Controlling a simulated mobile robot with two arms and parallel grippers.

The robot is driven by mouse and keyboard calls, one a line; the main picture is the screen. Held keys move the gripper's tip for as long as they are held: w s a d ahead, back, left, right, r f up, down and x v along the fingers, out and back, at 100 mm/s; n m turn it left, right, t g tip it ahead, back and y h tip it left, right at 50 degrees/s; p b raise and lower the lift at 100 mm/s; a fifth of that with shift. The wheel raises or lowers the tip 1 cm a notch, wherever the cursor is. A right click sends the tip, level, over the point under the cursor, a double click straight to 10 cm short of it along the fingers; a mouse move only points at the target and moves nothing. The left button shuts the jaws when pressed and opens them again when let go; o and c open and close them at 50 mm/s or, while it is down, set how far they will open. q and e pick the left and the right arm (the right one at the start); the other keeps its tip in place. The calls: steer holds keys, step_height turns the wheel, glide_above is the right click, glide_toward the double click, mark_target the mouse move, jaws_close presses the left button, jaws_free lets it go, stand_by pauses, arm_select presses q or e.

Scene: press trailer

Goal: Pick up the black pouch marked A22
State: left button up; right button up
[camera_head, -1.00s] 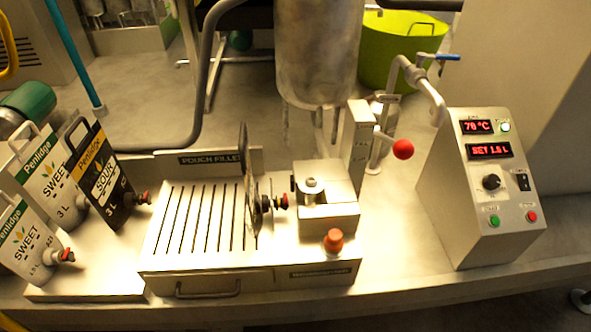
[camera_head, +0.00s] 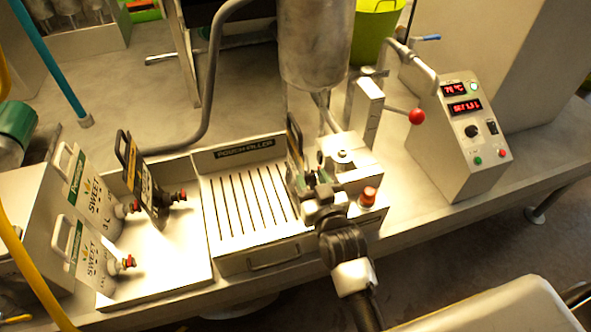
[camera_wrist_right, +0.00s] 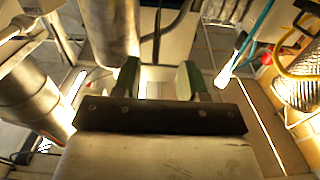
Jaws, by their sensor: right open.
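A black pouch (camera_head: 143,178) with a handle and red-and-black cap stands in the left rack, behind white Penlidge SWEET pouches (camera_head: 92,199). Another pouch (camera_head: 294,150), with a dark handle and seen nearly edge-on, stands upright on the pouch filler. The mark A22 is not readable on either. My right gripper (camera_head: 316,186) is at the filler's right side, close to the edge-on pouch; it hides that pouch's lower part, and I cannot tell if they touch. In the right wrist view its green-padded fingers (camera_wrist_right: 160,80) are apart, with no pouch discernible between them. My left gripper is not in view.
The slotted filler plate (camera_head: 245,200) is bare left of the edge-on pouch. A steel tank (camera_head: 316,45) hangs behind it. A red-knobbed lever (camera_head: 416,116), red button (camera_head: 368,194) and control box (camera_head: 465,140) stand to the right.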

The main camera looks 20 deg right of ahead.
mark_target(303, 159)
steer(key=w+p, duration=0.2)
steer(key=w, duration=0.6)
steer(key=shift+d+r+p, duration=0.1)
steer(key=shift+r+p, duration=0.05)
steer(key=shift+p, duration=0.15)
steer(key=shift+w, duration=0.5)
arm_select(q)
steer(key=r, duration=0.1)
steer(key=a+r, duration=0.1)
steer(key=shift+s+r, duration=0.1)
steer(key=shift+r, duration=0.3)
arm_select(e)
steer(key=shift+s, duration=0.1)
jaws_close()
